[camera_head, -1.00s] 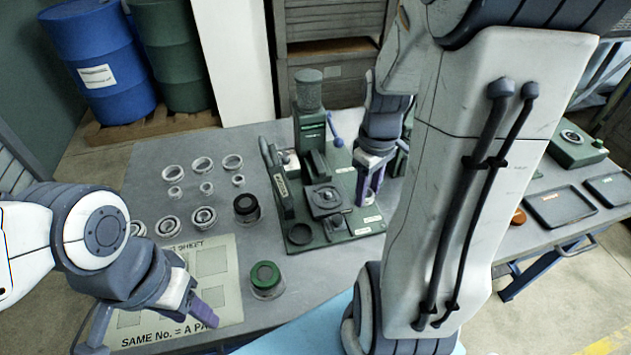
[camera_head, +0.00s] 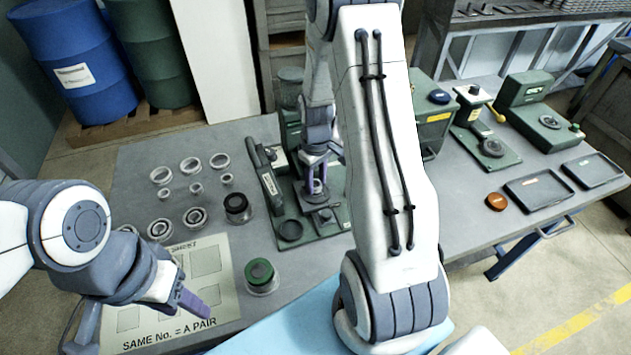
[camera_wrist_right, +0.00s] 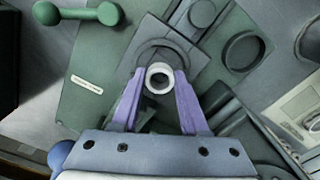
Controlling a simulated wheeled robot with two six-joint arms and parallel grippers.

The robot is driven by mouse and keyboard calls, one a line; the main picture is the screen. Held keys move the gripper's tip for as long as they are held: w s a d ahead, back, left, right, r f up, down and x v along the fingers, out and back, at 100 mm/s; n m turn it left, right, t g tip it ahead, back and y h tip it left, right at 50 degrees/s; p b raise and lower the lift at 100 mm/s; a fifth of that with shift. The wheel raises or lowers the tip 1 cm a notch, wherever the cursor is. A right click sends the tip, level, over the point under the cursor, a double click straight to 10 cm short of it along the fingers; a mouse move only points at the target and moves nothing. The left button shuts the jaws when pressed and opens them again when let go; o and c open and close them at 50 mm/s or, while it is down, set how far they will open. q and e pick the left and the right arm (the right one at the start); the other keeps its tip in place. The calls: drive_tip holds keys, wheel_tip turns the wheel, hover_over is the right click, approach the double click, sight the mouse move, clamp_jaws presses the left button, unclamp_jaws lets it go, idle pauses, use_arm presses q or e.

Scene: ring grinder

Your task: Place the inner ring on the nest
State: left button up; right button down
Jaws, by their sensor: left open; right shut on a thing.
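The small pale inner ring (camera_wrist_right: 159,78) is between the purple fingertips of my right gripper (camera_wrist_right: 159,88) in the right wrist view. The right gripper is shut on it. In the wrist view the ring overlaps the round grey nest (camera_wrist_right: 150,52) on the green grinder base (camera_wrist_right: 88,88); I cannot tell whether they touch. In the head view my right gripper (camera_head: 316,180) points down over the middle of the green base (camera_head: 335,222), and the nest is mostly hidden. My left gripper (camera_head: 188,302) is open and empty above the sheet at the lower left.
Several loose rings (camera_head: 190,166) stand left of the grinder. A black-capped jar (camera_head: 237,206) and a green-capped jar (camera_head: 261,274) stand near it. A printed sheet (camera_head: 215,285) lies in front. Dark trays (camera_head: 540,190) and green machines (camera_head: 540,125) occupy the right side.

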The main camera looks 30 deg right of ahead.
drive_tip(key=shift+f, duration=0.55)
drive_tip(key=shift+c, duration=2.1)
unclamp_jaws()
drive_tip(key=shift+r, duration=0.1)
wheel_tip(320, 180, up, 11)
drive_tip(key=b, duration=0.2)
drive_tip(key=s+a+r+n, duration=0.1)
drive_tip(key=a+r, duration=0.1)
drive_tip(key=a, duration=0.4)
drive_tip(key=s+a+r, duration=0.2)
drive_tip(key=a, duration=0.3)
drive_tip(key=s+a+r+n+y, duration=0.1)
drive_tip(key=s+a+n, duration=0.2)
drive_tip(key=s+a, duration=1.1)
drive_tip(key=s, duration=0.4)
drive_tip(key=shift+a+r, duration=0.25)
drive_tip(key=shift+a, duration=0.15)
drive_tip(key=shift+n, duration=0.3)
